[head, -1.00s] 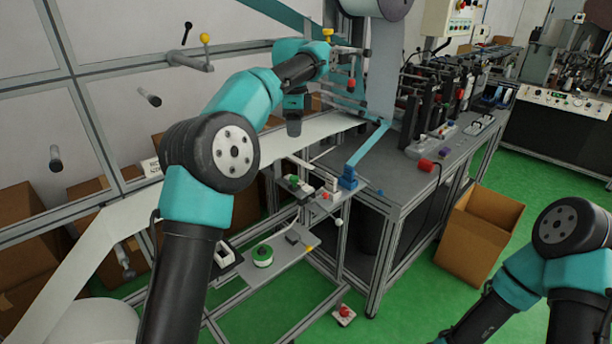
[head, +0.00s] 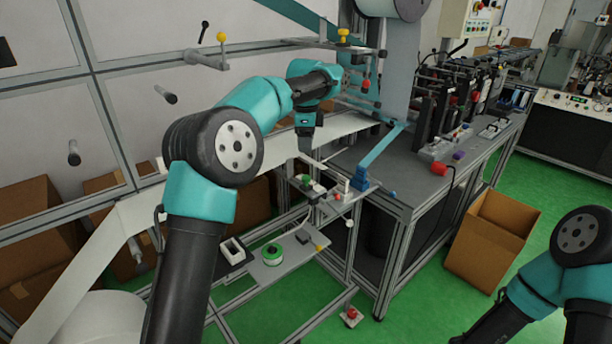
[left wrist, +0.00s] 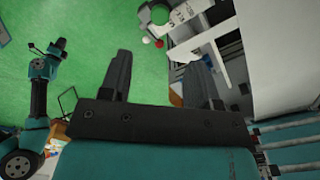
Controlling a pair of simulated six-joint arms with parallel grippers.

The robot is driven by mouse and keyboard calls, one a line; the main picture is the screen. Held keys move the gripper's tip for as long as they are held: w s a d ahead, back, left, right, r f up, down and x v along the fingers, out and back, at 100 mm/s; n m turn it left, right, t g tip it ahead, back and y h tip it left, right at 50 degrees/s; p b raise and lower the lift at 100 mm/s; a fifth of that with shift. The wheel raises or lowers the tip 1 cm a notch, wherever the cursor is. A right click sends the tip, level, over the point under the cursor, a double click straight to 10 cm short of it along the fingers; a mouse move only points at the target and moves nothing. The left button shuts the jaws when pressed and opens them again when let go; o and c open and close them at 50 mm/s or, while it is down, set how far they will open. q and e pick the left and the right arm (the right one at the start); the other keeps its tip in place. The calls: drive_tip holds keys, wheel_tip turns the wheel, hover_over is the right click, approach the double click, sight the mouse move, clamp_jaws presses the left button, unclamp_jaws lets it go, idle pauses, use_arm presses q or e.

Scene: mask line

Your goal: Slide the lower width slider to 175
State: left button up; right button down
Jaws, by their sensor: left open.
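My left gripper (head: 305,152) points down over the lower bracket area at the front of the machine. In the left wrist view its two dark fingers (left wrist: 160,78) are apart with nothing between them. Below it in the head view is a small bracket (head: 318,192) with green and red knobs. A pale part with dark marks (left wrist: 184,14) shows beyond the fingers in the left wrist view, apart from them. I cannot read its marks or pick out the lower width slider. My right arm's far end is small and unclear in the left wrist view.
A white web (head: 130,222) runs behind my left arm.

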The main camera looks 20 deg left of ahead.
sight(306, 177)
use_arm(q)
wheel_tip(306, 177, down, 12)
drive_tip(key=shift+r, duration=0.1)
idle(0.4)
clamp_jaws()
idle(0.4)
